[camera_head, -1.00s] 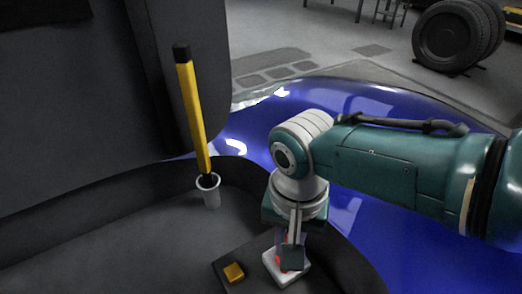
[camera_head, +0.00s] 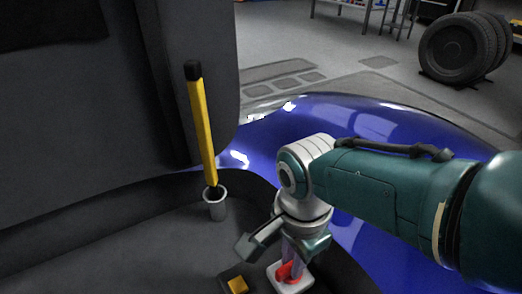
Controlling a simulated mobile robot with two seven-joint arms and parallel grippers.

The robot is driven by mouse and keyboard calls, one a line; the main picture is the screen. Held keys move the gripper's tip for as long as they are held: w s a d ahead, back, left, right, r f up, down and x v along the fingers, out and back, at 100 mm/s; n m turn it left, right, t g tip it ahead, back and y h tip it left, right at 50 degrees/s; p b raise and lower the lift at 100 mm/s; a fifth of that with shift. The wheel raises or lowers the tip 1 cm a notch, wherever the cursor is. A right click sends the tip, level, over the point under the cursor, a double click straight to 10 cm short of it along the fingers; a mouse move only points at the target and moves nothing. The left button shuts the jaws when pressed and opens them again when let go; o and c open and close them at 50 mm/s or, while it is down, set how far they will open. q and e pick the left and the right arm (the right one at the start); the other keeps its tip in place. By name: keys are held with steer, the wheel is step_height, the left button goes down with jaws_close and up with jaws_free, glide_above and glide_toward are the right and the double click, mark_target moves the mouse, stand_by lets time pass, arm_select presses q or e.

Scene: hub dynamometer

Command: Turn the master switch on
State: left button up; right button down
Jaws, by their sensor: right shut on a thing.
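The master switch, a red handle (camera_head: 289,271) on a white square base (camera_head: 303,282), sits low in the picture, right of centre. My right gripper (camera_head: 284,250) is right above it, pointing down, with its jaws on the switch. One jaw part reaches out to the left and the other is at the right, so the wrist looks turned. The gripper hides the upper part of the handle, and its exact setting is hard to read. My left gripper is not in view.
An orange-yellow button (camera_head: 237,284) on a dark plate is just left of the switch. A yellow bar with a black end (camera_head: 202,125) stands in a grey cup (camera_head: 215,208). A glossy blue surface (camera_head: 375,125) lies behind my arm. Tyres (camera_head: 460,47) stand far right.

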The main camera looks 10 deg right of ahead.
stand_by(0.5)
steer(key=c, duration=0.8)
jaws_free()
steer(key=shift+c, duration=0.2)
step_height(320, 180, up, 10)
steer(key=p, duration=0.9)
